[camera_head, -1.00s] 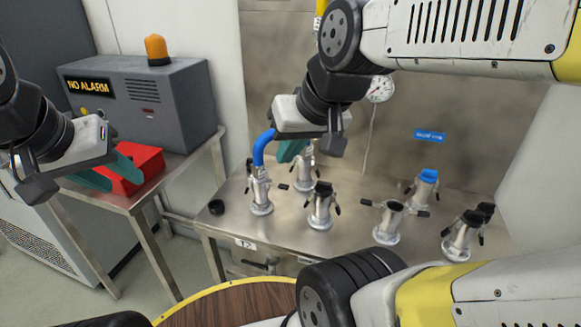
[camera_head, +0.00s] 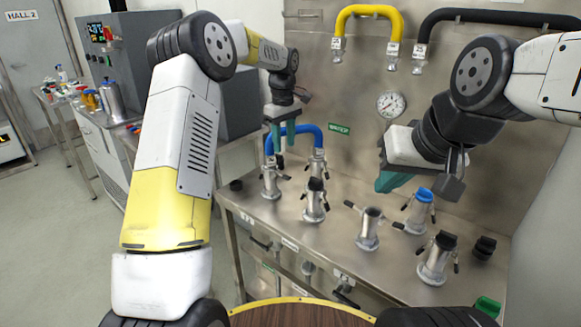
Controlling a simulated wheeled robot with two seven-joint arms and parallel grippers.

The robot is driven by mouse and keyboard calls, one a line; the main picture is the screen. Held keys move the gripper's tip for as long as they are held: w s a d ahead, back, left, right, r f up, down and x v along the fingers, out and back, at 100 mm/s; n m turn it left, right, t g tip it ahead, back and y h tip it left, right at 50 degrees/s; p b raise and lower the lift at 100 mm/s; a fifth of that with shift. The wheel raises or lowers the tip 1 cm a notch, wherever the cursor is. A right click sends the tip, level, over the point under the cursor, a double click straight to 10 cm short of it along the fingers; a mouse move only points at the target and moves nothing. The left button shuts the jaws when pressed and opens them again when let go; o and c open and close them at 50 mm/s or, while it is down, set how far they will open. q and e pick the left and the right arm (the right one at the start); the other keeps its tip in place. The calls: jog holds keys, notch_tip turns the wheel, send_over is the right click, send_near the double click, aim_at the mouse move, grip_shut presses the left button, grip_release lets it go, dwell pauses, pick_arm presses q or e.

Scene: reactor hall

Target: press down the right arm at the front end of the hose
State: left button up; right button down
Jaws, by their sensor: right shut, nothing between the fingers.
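The blue hose (camera_head: 312,130) arches between two metal couplings on the steel bench. Its front end sits in the nearer-left coupling (camera_head: 270,183), whose dark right arm (camera_head: 284,177) sticks out to the right. The back end sits in the coupling (camera_head: 317,163) behind it. My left gripper (camera_head: 284,145) points down over the hose, above and slightly right of the front coupling. Its teal fingers overlap the hose in view, so I cannot tell whether they touch it or are open. My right gripper (camera_head: 386,182) is shut and empty, to the right, above the bench.
A black-capped coupling (camera_head: 314,202), an open coupling (camera_head: 368,230), a blue-capped coupling (camera_head: 419,212) and another black-capped coupling (camera_head: 435,262) stand on the bench. Loose black caps lie at left (camera_head: 236,185) and right (camera_head: 484,247). A gauge (camera_head: 391,104) hangs on the back panel.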

pick_arm(q)
jog(key=n, duration=0.2)
send_near(288, 176)
jog(key=shift+g, duration=0.3)
notch_tip(288, 176, down, 8)
jog(key=shift+r, duration=0.1)
jog(key=shift+w, duration=0.1)
grip_shut()
